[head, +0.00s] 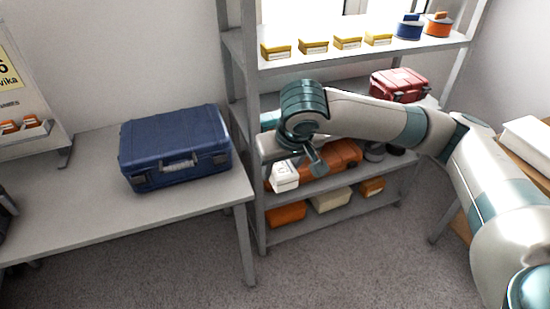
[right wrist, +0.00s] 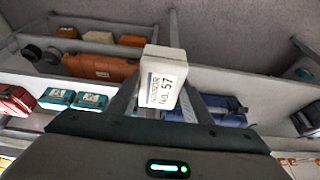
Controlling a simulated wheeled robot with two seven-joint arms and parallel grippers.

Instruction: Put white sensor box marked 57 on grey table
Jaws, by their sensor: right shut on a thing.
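The white sensor box (right wrist: 163,80) shows its label "SENSOR No. 57" in the right wrist view. My right gripper (head: 279,160) is shut on it. In the head view the box (head: 284,178) hangs below the gripper, in front of the shelf rack and right of the table's edge. My left gripper is not in view.
A closed blue case (head: 175,150) lies on the table's right half. A board with orange items (head: 22,125) stands at its left back. The rack (head: 249,100) holds yellow boxes, a red case (head: 400,85) and an orange case (head: 335,157). The carpet floor in front is clear.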

